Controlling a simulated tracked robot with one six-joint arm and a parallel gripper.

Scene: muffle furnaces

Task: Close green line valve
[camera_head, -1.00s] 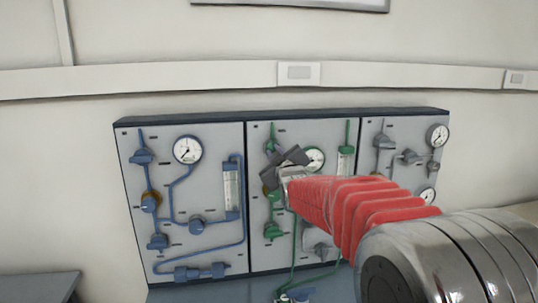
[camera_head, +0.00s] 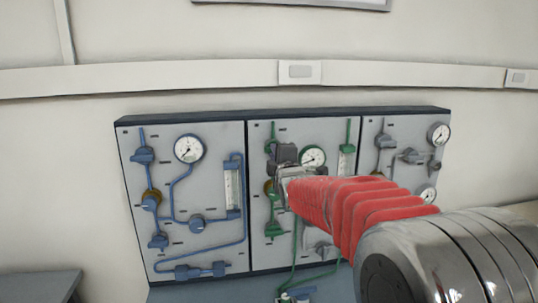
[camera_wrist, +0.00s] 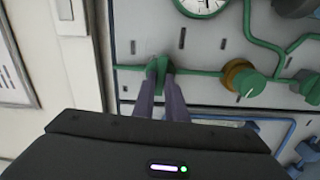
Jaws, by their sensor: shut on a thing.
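The green line (camera_head: 292,250) runs down the middle panel, with valves along it. In the wrist view, the green valve handle (camera_wrist: 158,66) at the line's upper end sits between the two fingertips of my gripper (camera_wrist: 162,88). My gripper is shut on this handle, one finger on each side. In the head view my gripper (camera_head: 283,154) is at the upper left of the middle panel and hides most of the handle. A lower green valve (camera_head: 273,230) shows below it.
A white gauge (camera_head: 312,157) is close to the right of my gripper. A brass-collared green knob (camera_wrist: 241,77) is on the same line. The blue-line panel (camera_head: 215,255) is to the left, and a grey-valve panel (camera_head: 400,170) to the right.

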